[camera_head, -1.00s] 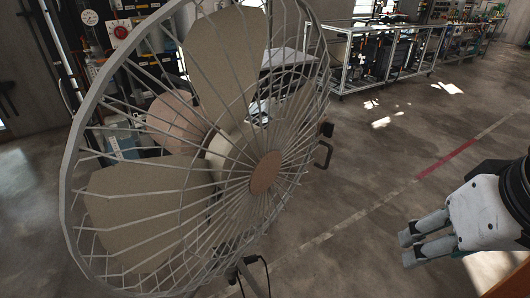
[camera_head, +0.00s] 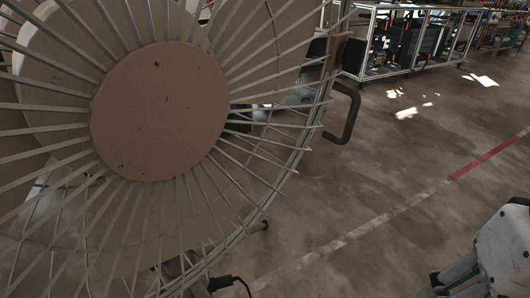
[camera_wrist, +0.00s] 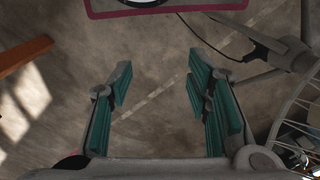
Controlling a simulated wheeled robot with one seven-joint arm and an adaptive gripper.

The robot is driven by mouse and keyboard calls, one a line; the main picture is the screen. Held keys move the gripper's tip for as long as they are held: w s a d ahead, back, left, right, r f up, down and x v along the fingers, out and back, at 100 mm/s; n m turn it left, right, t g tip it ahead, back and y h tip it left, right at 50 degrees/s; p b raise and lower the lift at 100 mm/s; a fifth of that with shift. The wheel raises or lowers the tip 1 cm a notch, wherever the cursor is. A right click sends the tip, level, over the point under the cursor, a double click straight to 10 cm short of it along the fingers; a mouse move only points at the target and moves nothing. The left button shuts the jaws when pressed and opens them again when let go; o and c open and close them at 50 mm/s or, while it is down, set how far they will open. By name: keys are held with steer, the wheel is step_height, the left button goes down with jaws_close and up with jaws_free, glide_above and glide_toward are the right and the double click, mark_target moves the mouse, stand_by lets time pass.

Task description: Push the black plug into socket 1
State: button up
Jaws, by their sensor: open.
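My gripper (camera_head: 455,278) is at the lower right of the head view, partly cut off by the edge. In the wrist view my gripper (camera_wrist: 158,78) is open, its green-padded fingers apart with only floor showing between them. A small black piece on a thin dark cable, perhaps the black plug (camera_wrist: 262,50), shows at the upper right of the wrist view, beside a grey stand bar and outside the fingers. A similar dark piece with a cable (camera_head: 222,283) shows at the bottom of the head view. I cannot make out socket 1 in either view.
A large caged fan (camera_head: 160,110) fills the left of the head view; its cage (camera_wrist: 290,120) also shows at the wrist view's right. A magenta-edged object (camera_wrist: 165,10) is cut off at the top. Framed benches (camera_head: 410,40) stand behind. The floor at centre right is clear.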

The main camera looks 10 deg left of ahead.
steer(key=w+a+f+m+g+y+b, duration=0.3)
steer(key=w+a+f+m+g+y, duration=0.5)
steer(key=w+a+f, duration=0.85)
steer(key=m+y, duration=0.7)
steer(key=m, duration=0.6)
glide_toward(226, 281)
steer(key=f, duration=0.2)
steer(key=shift+w+r+p+x, duration=0.15)
steer(key=shift+p+x, duration=0.15)
steer(key=shift+x, duration=2.25)
steer(key=shift+w+r+p+x, duration=0.15)
steer(key=shift+p+x, duration=0.1)
steer(key=shift+x, duration=2.25)
steer(key=shift+s+a, duration=0.1)
steer(key=shift+a, duration=0.05)
steer(key=shift+c, duration=0.2)
jaws_close()
